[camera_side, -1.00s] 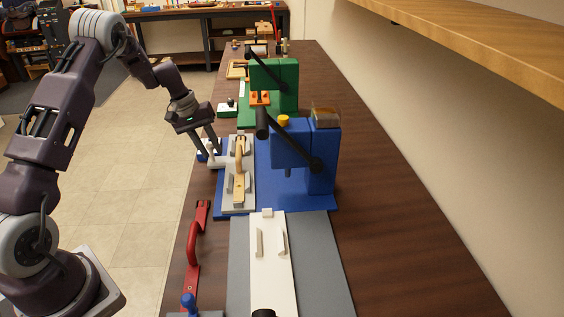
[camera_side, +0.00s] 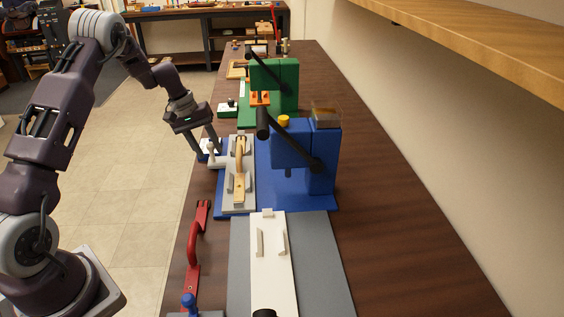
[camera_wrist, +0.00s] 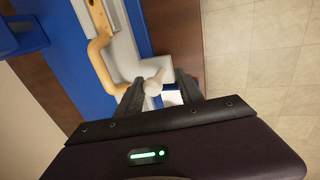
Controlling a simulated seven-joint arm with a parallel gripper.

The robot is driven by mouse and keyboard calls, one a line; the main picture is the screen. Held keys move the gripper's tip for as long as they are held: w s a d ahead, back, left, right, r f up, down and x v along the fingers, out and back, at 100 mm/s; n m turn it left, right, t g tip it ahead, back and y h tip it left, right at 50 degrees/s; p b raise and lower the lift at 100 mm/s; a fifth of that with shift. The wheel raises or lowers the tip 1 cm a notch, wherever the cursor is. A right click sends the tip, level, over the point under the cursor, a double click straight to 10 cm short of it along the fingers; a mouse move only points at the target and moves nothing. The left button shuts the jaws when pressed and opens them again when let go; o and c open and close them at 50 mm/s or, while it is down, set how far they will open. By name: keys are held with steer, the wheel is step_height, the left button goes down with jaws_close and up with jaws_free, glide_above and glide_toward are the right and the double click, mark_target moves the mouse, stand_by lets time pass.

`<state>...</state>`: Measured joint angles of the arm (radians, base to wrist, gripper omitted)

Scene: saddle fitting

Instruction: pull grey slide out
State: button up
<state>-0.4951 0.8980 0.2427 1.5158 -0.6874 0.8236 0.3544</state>
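The grey slide (camera_side: 227,203) lies on the blue base, to the left of the blue press (camera_side: 290,142). A wooden piece with a curved handle (camera_side: 240,160) sits on it. A pale round knob (camera_side: 211,148) stands at the slide's left edge. My gripper (camera_side: 204,146) is at that knob, pointing down. In the wrist view the fingers of my gripper (camera_wrist: 158,82) are apart, with the knob (camera_wrist: 153,87) between them, closer to the left finger. A gap shows beside the knob, so they are not clamped on it. The slide (camera_wrist: 122,55) also shows there.
A green press (camera_side: 273,75) stands behind. In front are a white slide (camera_side: 268,265) on a grey plate (camera_side: 322,265) and a red handle (camera_side: 193,245). The bench's left edge runs close beneath my gripper. The bench right of the presses (camera_side: 385,190) is clear.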

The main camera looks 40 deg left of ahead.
steer(key=s+d+r+m, duration=0.1)
steer(key=d+r, duration=0.1)
steer(key=r, duration=0.4)
steer(key=s+d+r, duration=0.1)
steer(key=d+r, duration=0.2)
steer(key=r, duration=0.4)
steer(key=s+d+r+m+t, duration=0.1)
steer(key=s+d+r+m, duration=0.2)
steer(key=s+d+r, duration=0.7)
steer(key=s+d+m+t+y, duration=0.1)
steer(key=s+d+m, duration=0.1)
steer(key=s+d, duration=0.3)
steer(key=s+d+m+t+y, duration=0.1)
steer(key=s+d+m, duration=0.2)
steer(key=s, duration=1.1)
steer(key=shift+s+d+f, duration=0.3)
steer(key=shift+d+f, duration=0.15)
steer(key=shift+d, duration=0.7)
